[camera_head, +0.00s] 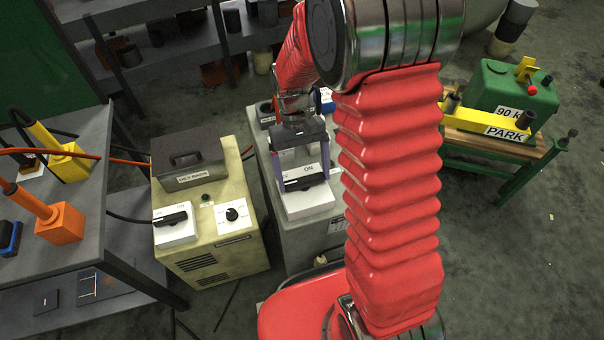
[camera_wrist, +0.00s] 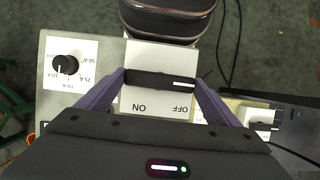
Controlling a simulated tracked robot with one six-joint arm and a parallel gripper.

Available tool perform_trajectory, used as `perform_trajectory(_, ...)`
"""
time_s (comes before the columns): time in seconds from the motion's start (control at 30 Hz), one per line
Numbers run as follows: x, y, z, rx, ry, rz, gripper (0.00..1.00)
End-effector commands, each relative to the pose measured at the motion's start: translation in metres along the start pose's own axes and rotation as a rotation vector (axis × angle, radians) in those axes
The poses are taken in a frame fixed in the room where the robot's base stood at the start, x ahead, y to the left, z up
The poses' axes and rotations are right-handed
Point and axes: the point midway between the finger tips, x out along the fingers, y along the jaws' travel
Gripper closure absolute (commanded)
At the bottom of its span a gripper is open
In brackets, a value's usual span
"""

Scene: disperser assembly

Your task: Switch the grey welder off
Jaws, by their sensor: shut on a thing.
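The grey welder (camera_head: 297,240) stands on the floor, in the middle of the head view. Its white switch plate (camera_head: 305,205) carries a black rotary handle (camera_head: 298,184). My gripper (camera_head: 303,180) reaches down over the plate and is shut on the two ends of this handle. In the wrist view the handle (camera_wrist: 150,80) lies crosswise between the purple fingers. Its white mark is at the right end, on the side of the OFF label; ON is at the left. In the head view only ON is readable, the other label being hidden.
A beige welder (camera_head: 215,255) with a similar switch (camera_head: 175,225) stands close on the left. A grey table (camera_head: 95,225) with orange and yellow tools is further left. A green bench (camera_head: 490,150) stands at right. My red arm hides part of the grey welder's right side.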

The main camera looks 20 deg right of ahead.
Motion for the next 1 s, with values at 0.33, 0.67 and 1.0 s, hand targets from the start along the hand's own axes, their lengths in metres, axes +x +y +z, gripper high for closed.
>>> perform_trajectory(0.33,-0.0015,0.0008,-0.0020,-0.026,0.007,0.013,0.36)
perform_trajectory(0.67,-0.0010,0.0002,-0.0013,-0.025,0.005,0.011,0.03)
perform_trajectory(1.0,-0.0023,-0.0003,-0.0006,-0.024,0.002,0.010,0.00)
